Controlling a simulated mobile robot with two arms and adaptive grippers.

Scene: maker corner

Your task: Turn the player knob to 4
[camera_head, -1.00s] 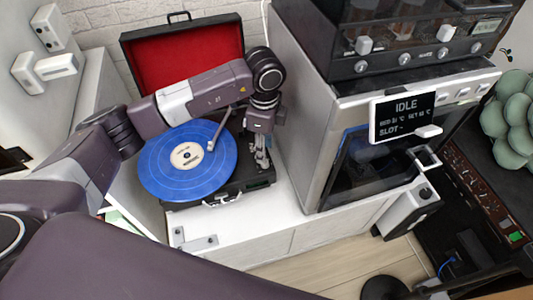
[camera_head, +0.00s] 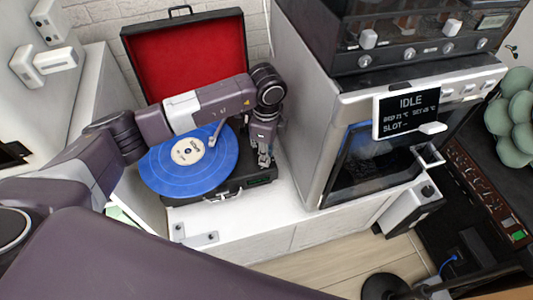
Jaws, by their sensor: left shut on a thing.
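The record player (camera_head: 232,186) is an open black case with a red-lined lid (camera_head: 188,58). It stands on the white cabinet, with a blue record (camera_head: 170,174) and a light tonearm (camera_head: 216,133) on top. My left arm reaches across the record from the left. My left gripper (camera_head: 265,160) points down at the right side of the player's deck, shut on a small part there. That part is hidden by the fingers, so I cannot make out the knob or its setting. A small dark display (camera_head: 262,181) shows on the player's front, unreadable. My right gripper is not in view.
A silver and black machine (camera_head: 345,105) with an "IDLE" screen (camera_head: 406,114) stands close to the right of the player. A white cabinet top (camera_head: 250,223) is clear in front. A metal bracket (camera_head: 196,238) lies at its left edge.

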